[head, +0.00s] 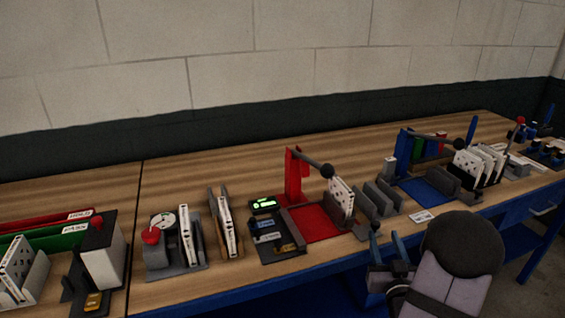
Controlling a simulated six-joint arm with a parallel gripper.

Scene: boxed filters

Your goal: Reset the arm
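My gripper (387,244) is at the front edge of the bench in the head view, right of centre. Its two blue fingers point up and stand apart with nothing visible between them. My grey arm with a dark round joint shows behind it at the lower right. The red fixture (322,223), with a lever ending in a black ball, stands on the bench beyond the gripper. A white boxed filter (341,195) stands upright in it. The gripper appears apart from these.
A blue fixture (428,188) with several white boxes (478,163) stands at right. Grey slotted holders (383,196) sit close beyond the gripper. Holders with white boxes (186,235) and a small green display (263,204) are left. The wooden bench (245,175) is clear toward the wall.

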